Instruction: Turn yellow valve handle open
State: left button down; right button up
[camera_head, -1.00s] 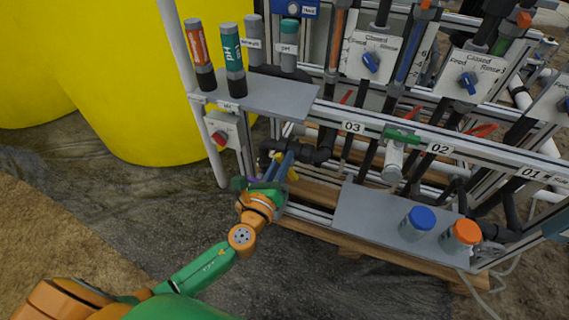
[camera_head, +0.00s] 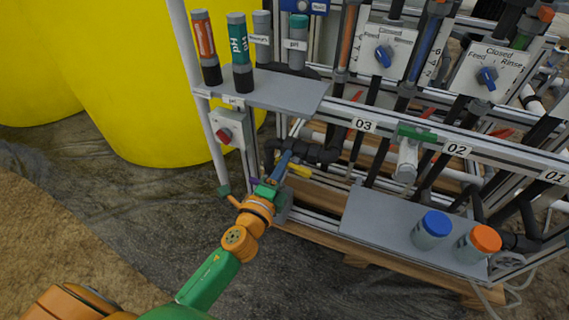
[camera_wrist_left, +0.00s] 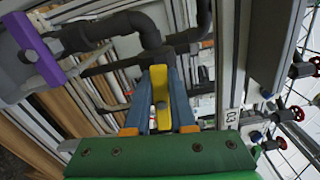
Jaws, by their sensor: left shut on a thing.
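The yellow valve handle (camera_wrist_left: 160,84) lies between the two blue fingers of my left gripper (camera_wrist_left: 161,95) in the left wrist view. The gripper is shut on it, and the fingers run along its sides. In the head view, the yellow handle (camera_head: 299,170) shows just right of my left gripper (camera_head: 284,163), partly hidden by the fingers. It sits below the black pipe (camera_head: 312,153) at the skid's lower left. The valve body is mostly hidden. My right gripper is not in view.
A purple handle (camera_wrist_left: 36,48) is at the wrist view's upper left. Above the gripper are a grey shelf (camera_head: 275,92) with bottles and a red-knobbed switch box (camera_head: 228,131). A lower shelf (camera_head: 375,222) with blue- and orange-lidded jars is at right. Open floor lies at left.

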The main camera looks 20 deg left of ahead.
pick_arm(q)
jog(key=shift+f+n, duration=0.2)
jog(key=shift+n, duration=0.6)
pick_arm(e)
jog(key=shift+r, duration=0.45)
pick_arm(q)
jog(key=c, duration=0.8)
grip_release()
jog(key=shift+o, duration=0.2)
jog(key=s, duration=0.7)
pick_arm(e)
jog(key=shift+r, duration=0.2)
pick_arm(q)
jog(key=shift+a, duration=0.1)
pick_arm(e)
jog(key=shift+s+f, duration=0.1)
